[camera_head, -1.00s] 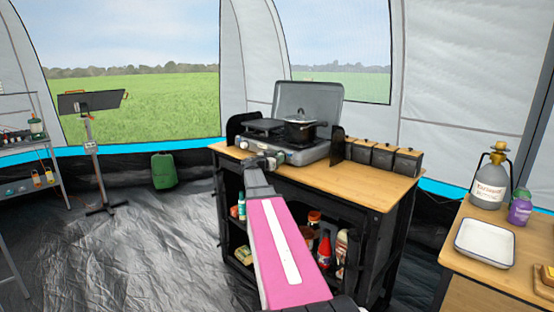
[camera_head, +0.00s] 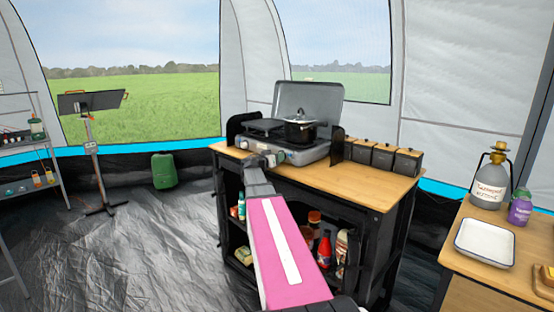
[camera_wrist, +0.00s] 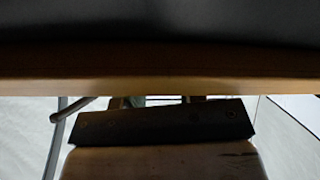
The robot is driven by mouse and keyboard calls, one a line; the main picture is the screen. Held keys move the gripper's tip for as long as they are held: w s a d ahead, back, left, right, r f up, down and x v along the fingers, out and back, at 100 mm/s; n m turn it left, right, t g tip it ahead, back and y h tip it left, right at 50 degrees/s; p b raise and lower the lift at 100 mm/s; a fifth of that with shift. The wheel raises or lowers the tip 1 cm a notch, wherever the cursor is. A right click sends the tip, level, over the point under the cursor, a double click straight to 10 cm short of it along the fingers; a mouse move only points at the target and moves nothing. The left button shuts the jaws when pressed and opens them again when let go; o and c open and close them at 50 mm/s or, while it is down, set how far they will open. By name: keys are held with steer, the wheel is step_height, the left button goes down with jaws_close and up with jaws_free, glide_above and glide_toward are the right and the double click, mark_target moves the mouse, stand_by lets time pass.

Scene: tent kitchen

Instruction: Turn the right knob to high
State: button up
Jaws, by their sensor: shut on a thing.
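The grey camping stove (camera_head: 310,154) stands on the wooden top of a black kitchen unit, with its lid (camera_head: 310,103) raised. A black pot (camera_head: 299,133) is on its right side and a dark flat plate is on its left. My gripper (camera_head: 270,158) is at the stove's front face, left of the middle, shut on what seems to be a knob. The gripper hides the knob, so I cannot tell which knob it is or its setting. In the wrist view the fingers and knob cannot be made out.
The wooden counter edge (camera_wrist: 160,84) crosses the wrist view, under a dark surface. Several black boxes (camera_head: 382,157) line the counter's right back. A second table (camera_head: 492,262) with a white tray (camera_head: 486,243) stands at the right. Open floor lies to the left.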

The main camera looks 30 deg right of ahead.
steer(key=o, duration=0.6)
steer(key=shift+o, duration=0.2)
steer(key=v, duration=1)
steer(key=shift+s+a, duration=0.15)
steer(key=shift+a, duration=0.2)
